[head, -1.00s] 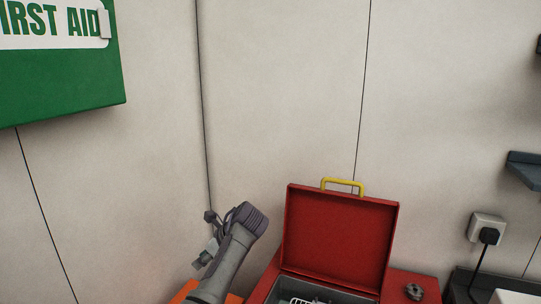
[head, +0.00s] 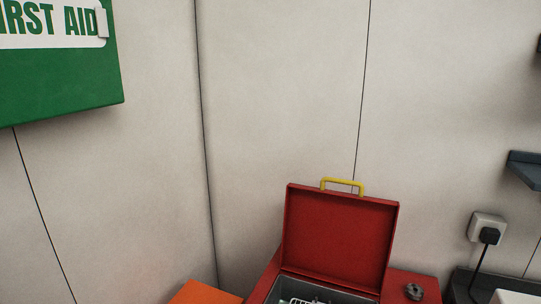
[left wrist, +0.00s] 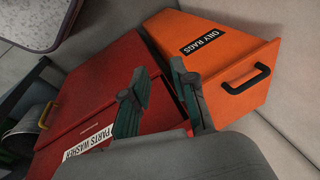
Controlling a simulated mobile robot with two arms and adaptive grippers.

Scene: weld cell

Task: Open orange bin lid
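The orange bin (left wrist: 225,62) lies at the upper right of the left wrist view, with a black "OILY RAGS" label (left wrist: 204,41) and a black handle (left wrist: 247,80) on it. Its lid looks closed. In the head view only an orange corner of the bin (head: 205,294) shows at the bottom edge. My left gripper (left wrist: 160,72) has its two fingers apart with nothing between them. In its wrist view the right finger overlaps the bin's near side; I cannot tell if they touch. The handle is clear of the fingers. My right gripper is not in view.
A red parts washer (left wrist: 100,95) stands beside the bin; a red box with its lid (head: 338,236) raised and yellow handle (head: 343,187) shows in the head view. A green first aid box (head: 60,75) hangs on the wall (head: 280,100). A dark shelf (head: 527,170) is at right.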

